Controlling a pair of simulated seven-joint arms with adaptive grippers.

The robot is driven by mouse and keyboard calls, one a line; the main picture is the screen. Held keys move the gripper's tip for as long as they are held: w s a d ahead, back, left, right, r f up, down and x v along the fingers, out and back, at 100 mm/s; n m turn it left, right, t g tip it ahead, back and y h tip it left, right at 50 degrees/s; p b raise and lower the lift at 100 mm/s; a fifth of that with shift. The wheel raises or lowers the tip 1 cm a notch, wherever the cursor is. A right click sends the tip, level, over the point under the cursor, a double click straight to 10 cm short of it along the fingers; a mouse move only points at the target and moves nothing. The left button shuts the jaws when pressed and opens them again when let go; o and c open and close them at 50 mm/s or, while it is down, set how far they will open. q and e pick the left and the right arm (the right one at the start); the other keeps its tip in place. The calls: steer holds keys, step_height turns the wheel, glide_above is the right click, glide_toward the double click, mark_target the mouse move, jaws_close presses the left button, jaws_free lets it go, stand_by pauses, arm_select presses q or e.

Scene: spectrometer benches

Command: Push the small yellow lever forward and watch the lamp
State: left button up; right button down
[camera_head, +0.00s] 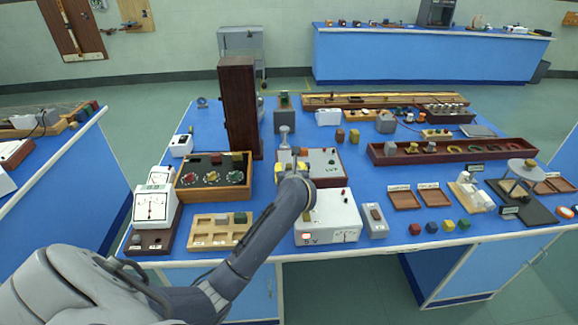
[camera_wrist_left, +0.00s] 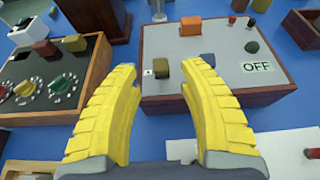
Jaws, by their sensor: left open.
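The small yellow lever (camera_wrist_left: 161,68) stands on the grey top of a dark red wooden box (camera_wrist_left: 220,97). In the head view the box's grey top (camera_head: 325,160) is partly hidden by my arm. My left gripper (camera_head: 290,168) is over the box's left part. In the wrist view its yellow fingers are spread wide and empty, with the lever in the gap between the tips. I cannot tell if they touch it. A dark green dome (camera_wrist_left: 252,47), possibly the lamp, looks unlit above an OFF label (camera_wrist_left: 257,67). My right gripper is not in view.
An orange block (camera_wrist_left: 190,30) stands on the same panel beyond the lever. A white instrument (camera_head: 328,218) stands in front. A long dark tray (camera_head: 385,155) lies right.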

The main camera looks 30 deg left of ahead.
mark_target(289, 166)
arm_select(q)
steer(key=shift+x, duration=2.4)
steer(key=shift+c, duration=0.5)
jaws_close()
